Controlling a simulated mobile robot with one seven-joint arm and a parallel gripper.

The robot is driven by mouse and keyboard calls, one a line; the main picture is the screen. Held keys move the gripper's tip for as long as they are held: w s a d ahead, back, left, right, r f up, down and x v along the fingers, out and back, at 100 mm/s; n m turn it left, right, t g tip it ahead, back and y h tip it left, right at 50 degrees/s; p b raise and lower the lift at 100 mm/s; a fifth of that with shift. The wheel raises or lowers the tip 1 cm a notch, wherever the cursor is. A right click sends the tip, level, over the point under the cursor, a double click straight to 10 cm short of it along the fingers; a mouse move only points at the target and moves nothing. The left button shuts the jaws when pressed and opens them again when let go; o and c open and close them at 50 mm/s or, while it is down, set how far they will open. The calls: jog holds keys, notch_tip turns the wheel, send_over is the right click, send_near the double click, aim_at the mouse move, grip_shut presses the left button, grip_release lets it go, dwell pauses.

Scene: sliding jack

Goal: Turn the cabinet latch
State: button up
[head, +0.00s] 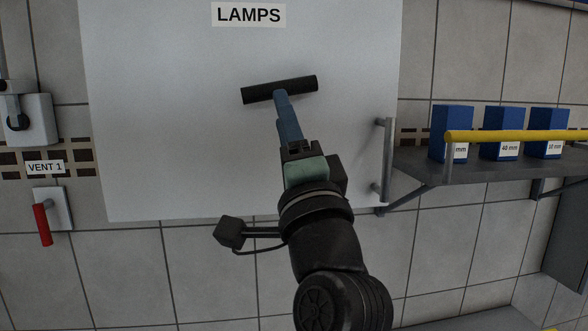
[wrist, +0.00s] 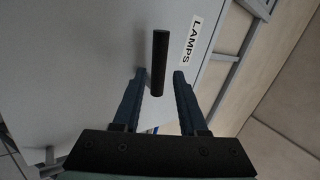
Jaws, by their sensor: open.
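The cabinet latch is a black bar (head: 280,90) on the pale grey cabinet door (head: 160,110), below the LAMPS label (head: 249,15). In the head view it lies nearly level, its right end slightly higher. My gripper (head: 281,97) reaches up to the middle of the bar, and its blue fingers overlap the bar's lower edge. In the wrist view my gripper (wrist: 159,74) is open, with one finger on each side of the bar (wrist: 160,62). Clear gaps show between bar and fingers there. I cannot tell how deep the bar sits between the fingertips.
A grey vertical door handle (head: 387,160) is at the door's right edge. Right of it, a shelf (head: 490,165) holds blue boxes (head: 502,134) behind a yellow rail (head: 515,136). At left are a VENT 1 label (head: 45,167) and a red lever (head: 43,225).

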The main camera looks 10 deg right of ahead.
jog(key=b+v, duration=0.2)
jog(key=v, duration=0.4)
jog(key=s+a+r+n+t+h, duration=0.1)
jog(key=s+a+r+n, duration=0.1)
jog(key=s+n, duration=0.4)
jog(key=s+a+r+n+t+h+b, duration=0.1)
jog(key=s+a+r+n+t, duration=0.1)
jog(key=s+a+n, duration=0.2)
jog(key=s+n, duration=0.3)
jog(key=n, duration=0.1)
jog(key=shift+a+r+n+h, duration=0.3)
jog(key=shift+a+r, duration=0.05)
jog(key=shift+r, duration=0.05)
dwell(0.7)
